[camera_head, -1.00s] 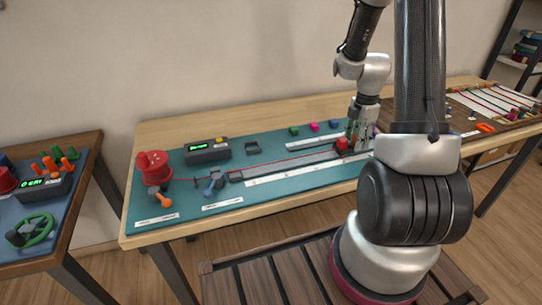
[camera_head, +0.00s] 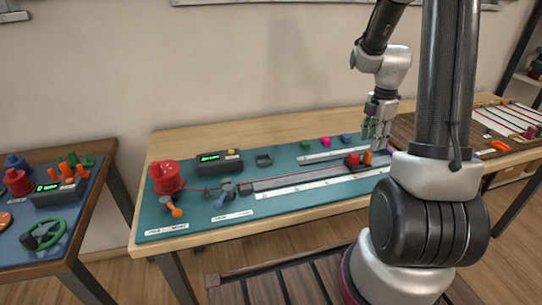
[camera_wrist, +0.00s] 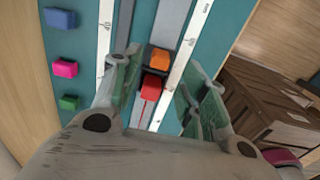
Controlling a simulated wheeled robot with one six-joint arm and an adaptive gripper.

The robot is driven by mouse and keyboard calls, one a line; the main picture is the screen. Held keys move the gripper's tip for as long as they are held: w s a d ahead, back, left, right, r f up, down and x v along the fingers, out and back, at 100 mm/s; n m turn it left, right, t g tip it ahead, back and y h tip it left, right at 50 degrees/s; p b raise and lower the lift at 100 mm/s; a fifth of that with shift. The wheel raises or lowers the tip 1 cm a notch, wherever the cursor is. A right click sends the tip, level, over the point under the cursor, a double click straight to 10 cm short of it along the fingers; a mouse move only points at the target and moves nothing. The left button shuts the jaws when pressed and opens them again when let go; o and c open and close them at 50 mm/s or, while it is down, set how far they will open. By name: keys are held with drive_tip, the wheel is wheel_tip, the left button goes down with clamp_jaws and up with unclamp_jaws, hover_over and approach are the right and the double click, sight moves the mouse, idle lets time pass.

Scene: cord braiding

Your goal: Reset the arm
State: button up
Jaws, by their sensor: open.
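My gripper (camera_head: 376,131) is open and empty in the head view, raised above the right end of the teal mat (camera_head: 278,183). In the wrist view its two fingers (camera_wrist: 165,95) stand apart. Between and below them are a red block (camera_wrist: 151,86) and an orange block (camera_wrist: 159,58) on a dark carriage on the rail. In the head view the red block (camera_head: 352,158) and orange block (camera_head: 368,158) sit at the right part of the rail (camera_head: 300,178). A red cord (camera_head: 215,190) runs from the red spool (camera_head: 166,176) towards the rail.
Green (camera_head: 305,144), pink (camera_head: 326,140) and blue (camera_head: 346,137) blocks lie along the mat's back. A display box (camera_head: 220,162) and levers stand at the left. A side table (camera_head: 90,250) with more devices is at far left, a brown board with cords (camera_head: 505,118) at right.

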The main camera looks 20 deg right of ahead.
drive_tip(key=shift+s+a+m, duration=0.1)
drive_tip(key=shift+s+m, duration=0.1)
drive_tip(key=shift+m, duration=1)
drive_tip(key=s+a+r+m+t, duration=0.2)
drive_tip(key=s+a+r+m, duration=0.5)
drive_tip(key=s+r, duration=0.2)
drive_tip(key=s+a+r+m+t, duration=0.2)
drive_tip(key=s+a+r+m, duration=0.6)
drive_tip(key=s+r, duration=0.1)
drive_tip(key=shift+s+r+m, duration=0.3)
drive_tip(key=shift+r, duration=0.55)
drive_tip(key=shift+o, duration=0.2)
